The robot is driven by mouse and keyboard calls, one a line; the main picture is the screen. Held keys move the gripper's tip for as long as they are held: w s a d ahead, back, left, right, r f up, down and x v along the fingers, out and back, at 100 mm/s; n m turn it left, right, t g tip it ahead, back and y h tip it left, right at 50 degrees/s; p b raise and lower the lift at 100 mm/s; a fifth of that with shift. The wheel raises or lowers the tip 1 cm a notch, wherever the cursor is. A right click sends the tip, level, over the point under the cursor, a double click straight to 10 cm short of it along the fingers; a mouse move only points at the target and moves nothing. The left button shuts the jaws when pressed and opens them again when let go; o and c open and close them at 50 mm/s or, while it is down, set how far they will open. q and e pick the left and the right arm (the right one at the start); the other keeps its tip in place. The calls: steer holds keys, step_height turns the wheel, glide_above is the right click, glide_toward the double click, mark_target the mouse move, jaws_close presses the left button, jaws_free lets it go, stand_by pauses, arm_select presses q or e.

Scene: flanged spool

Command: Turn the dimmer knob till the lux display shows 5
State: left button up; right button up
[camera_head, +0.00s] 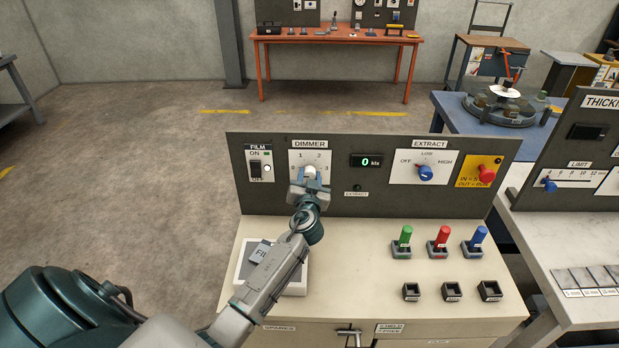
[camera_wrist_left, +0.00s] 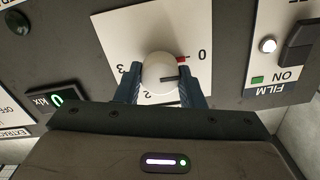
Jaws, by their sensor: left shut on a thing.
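The dimmer knob is white and round (camera_wrist_left: 160,73), on a white plate (camera_head: 325,160) labelled DIMMER with a numbered scale. In the left wrist view its dark pointer line lies near a red mark by the 0. My left gripper (camera_head: 311,177) is at the knob, with a finger on each side of it (camera_wrist_left: 161,88), shut on it. In the head view the gripper hides most of the knob (camera_head: 311,170). The display (camera_head: 367,161) right of it reads 0 klx in green. My right gripper is not in view.
Left of the dimmer is a FILM switch (camera_head: 256,170). To the right are a blue EXTRACT knob (camera_head: 425,173) and a red button (camera_head: 487,174). Green, red and blue handles (camera_head: 441,237) stand on the bench top, and a tray (camera_head: 243,270) lies under my left arm.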

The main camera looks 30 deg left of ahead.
arm_select(q)
steer(key=shift+f, duration=0.1)
steer(key=m+b, duration=0.1)
steer(key=m, duration=0.1)
steer(key=shift+m, duration=0.4)
steer(key=m, duration=0.2)
steer(key=shift+m+b, duration=0.35)
steer(key=shift+m, duration=0.05)
steer(key=m, duration=0.3)
steer(key=shift+d, duration=0.1)
steer(key=shift+m, duration=1.4)
steer(key=shift+f, duration=0.1)
steer(key=shift+m, duration=0.3)
steer(key=o, duration=1)
